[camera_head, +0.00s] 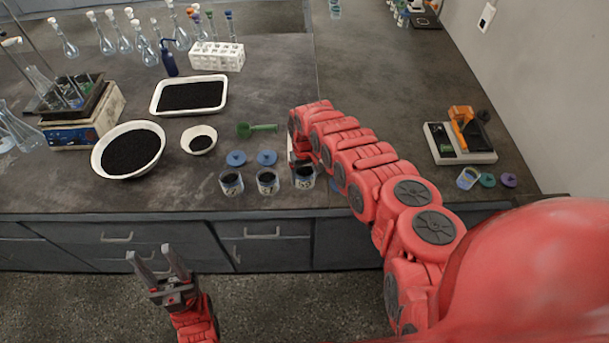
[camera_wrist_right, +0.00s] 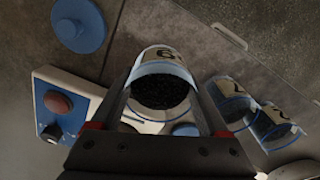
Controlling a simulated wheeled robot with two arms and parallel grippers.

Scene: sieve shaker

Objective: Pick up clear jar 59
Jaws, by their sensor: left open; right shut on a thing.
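The clear jar (camera_head: 304,181) with dark grains and a white number label is the rightmost of three similar jars on the bench; its label looks like 59. My right gripper (camera_head: 296,160) is at it, partly hidden by my own arm. In the right wrist view the two fingers are shut on the jar (camera_wrist_right: 163,58), one on each side, with dark grains inside. I cannot tell whether its base is clear of the bench. My left gripper (camera_head: 151,256) is open and empty in front of the drawers, low and away from the bench top.
Two more filled jars (camera_head: 267,183) (camera_head: 231,183) stand close to the left. A white-and-blue device with a red button (camera_wrist_right: 58,103) is near the held jar.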

